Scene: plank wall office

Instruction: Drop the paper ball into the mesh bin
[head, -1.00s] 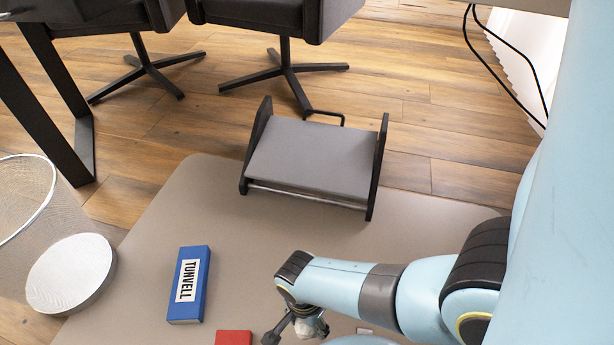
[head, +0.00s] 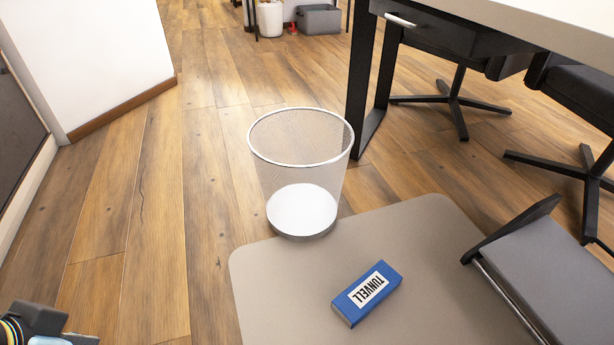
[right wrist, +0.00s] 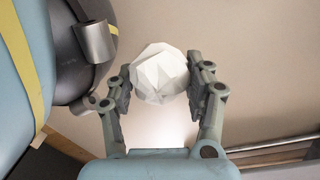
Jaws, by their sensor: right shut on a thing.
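The mesh bin (head: 300,165) stands upright on the wooden floor in the middle of the head view, beside the mat's corner. It has a round rim and see-through wall, and I see only its pale round bottom inside. The white, faceted paper ball (right wrist: 160,72) is in the right wrist view. My right gripper (right wrist: 166,84) is shut on it, one finger on each side. That gripper and the ball are outside the head view. Part of my left arm shows at the head view's lower left, but I see no left fingers.
A blue box (head: 367,293) marked TUNVELL lies on the beige mat (head: 270,290), right of and nearer than the bin. A grey footrest (head: 545,280) is at the right. A desk leg (head: 372,90) stands behind the bin. Floor left of the bin is clear.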

